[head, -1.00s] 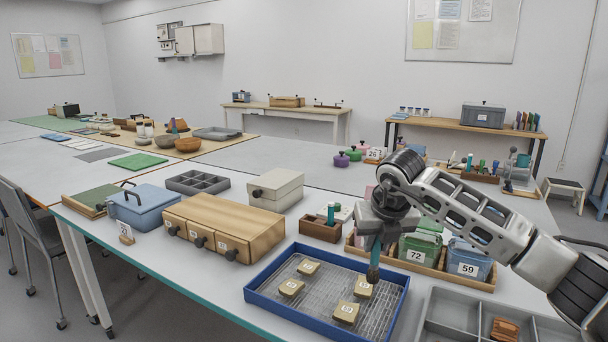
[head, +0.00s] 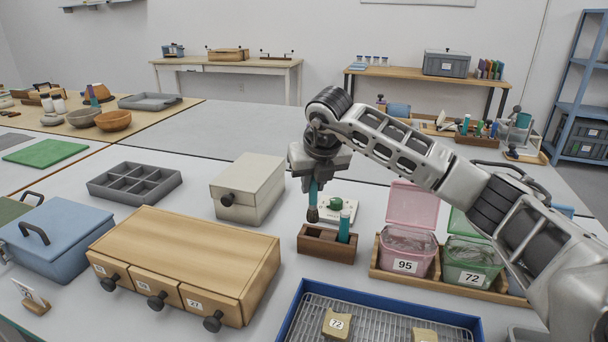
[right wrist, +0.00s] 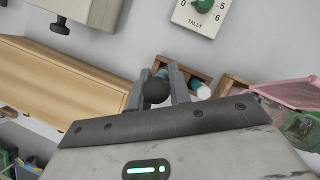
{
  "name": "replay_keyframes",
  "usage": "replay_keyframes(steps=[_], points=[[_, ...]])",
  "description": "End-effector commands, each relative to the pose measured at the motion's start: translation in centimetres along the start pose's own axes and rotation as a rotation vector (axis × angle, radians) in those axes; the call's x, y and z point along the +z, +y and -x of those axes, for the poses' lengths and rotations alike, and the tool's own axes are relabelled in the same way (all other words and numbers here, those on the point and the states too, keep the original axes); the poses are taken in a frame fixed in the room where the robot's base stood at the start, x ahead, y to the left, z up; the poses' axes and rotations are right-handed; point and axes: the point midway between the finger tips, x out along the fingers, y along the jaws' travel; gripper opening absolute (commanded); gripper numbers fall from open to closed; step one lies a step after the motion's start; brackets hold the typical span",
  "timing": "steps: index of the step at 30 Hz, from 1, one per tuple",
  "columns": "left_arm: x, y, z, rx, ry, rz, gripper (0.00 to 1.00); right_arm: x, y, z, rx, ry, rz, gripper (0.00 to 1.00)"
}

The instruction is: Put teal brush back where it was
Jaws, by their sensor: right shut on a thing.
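My right gripper (head: 318,172) is shut on the teal brush (head: 313,190), which hangs upright with its dark bristles down. The brush is over the left part of a small wooden holder (head: 326,247). Whether the bristle tip is above or just inside the holder's rim is hard to tell. A second teal item (head: 344,226) stands in the right part of the holder. In the right wrist view, a dark round end (right wrist: 156,90) shows between my fingers, with the wooden holder (right wrist: 230,85) behind. My left gripper is out of view.
A white tally device (head: 333,206) sits just behind the holder. A wooden drawer box (head: 200,250) stands left, a cream box (head: 248,190) behind it. Lidded tubs, pink (head: 408,250) and green (head: 470,262), stand right. A blue tray (head: 300,312) with sherds lies in front.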

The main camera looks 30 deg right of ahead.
Motion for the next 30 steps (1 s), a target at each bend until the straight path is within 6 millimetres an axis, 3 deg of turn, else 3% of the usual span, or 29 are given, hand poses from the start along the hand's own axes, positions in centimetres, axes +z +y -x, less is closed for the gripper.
replay_keyframes(steps=[6,18,30], points=[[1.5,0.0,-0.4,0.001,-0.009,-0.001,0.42,-0.8,0.0,-1.7,-0.001,0.001,0.000,0.00],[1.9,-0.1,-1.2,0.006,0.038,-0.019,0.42,-2.5,0.0,-5.6,-0.001,0.000,0.000,0.00],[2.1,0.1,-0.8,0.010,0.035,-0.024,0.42,-2.7,0.0,-6.0,-0.001,0.000,0.000,0.00]])
